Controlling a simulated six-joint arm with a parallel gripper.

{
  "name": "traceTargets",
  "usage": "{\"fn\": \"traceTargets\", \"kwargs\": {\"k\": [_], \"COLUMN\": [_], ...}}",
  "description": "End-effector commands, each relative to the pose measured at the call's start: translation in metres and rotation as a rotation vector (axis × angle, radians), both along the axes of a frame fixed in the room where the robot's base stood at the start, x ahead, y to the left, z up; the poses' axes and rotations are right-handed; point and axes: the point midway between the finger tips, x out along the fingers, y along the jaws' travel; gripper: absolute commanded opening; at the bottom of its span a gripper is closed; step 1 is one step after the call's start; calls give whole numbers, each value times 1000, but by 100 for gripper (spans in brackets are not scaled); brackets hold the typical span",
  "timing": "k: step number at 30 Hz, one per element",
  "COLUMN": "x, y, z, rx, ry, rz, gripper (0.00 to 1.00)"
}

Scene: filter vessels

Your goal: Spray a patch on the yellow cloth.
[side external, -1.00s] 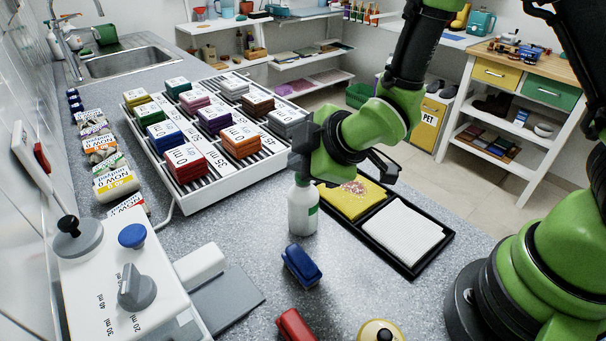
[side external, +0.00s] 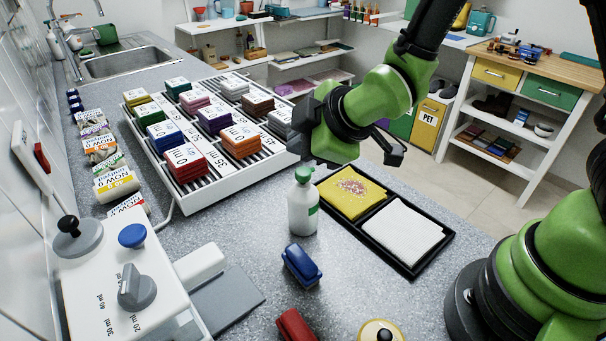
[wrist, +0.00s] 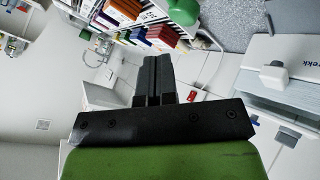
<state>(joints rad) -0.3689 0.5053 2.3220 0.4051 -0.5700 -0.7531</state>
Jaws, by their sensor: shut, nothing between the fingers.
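The white spray bottle (side external: 303,211) with a green head stands upright on the grey counter, just left of the black tray. The yellow cloth (side external: 343,208) lies folded in the tray's far compartment. A speckled pinkish-white patch (side external: 352,187) shows on its top. My gripper (side external: 300,122) is above the bottle, with a visible gap between them; its fingers point left and are hard to make out there. In the wrist view my gripper (wrist: 152,80) shows its two dark fingers together with nothing between them.
A white folded cloth (side external: 402,232) lies in the near compartment of the black tray (side external: 412,273). A blue object (side external: 301,265) and a red one (side external: 295,326) lie in front of the bottle. A rack (side external: 190,205) of coloured stacks stands behind left.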

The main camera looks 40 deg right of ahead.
Motion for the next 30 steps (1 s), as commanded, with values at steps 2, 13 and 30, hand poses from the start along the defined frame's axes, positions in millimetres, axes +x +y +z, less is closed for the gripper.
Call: {"fn": "traceTargets", "kwargs": {"k": [2,13,30], "x": [1,0,0], "y": [0,0,0], "z": [10,45,48], "rx": [2,2,2], "ry": [-6,-2,0], "rz": [0,-1,2], "gripper": [0,0,0]}}
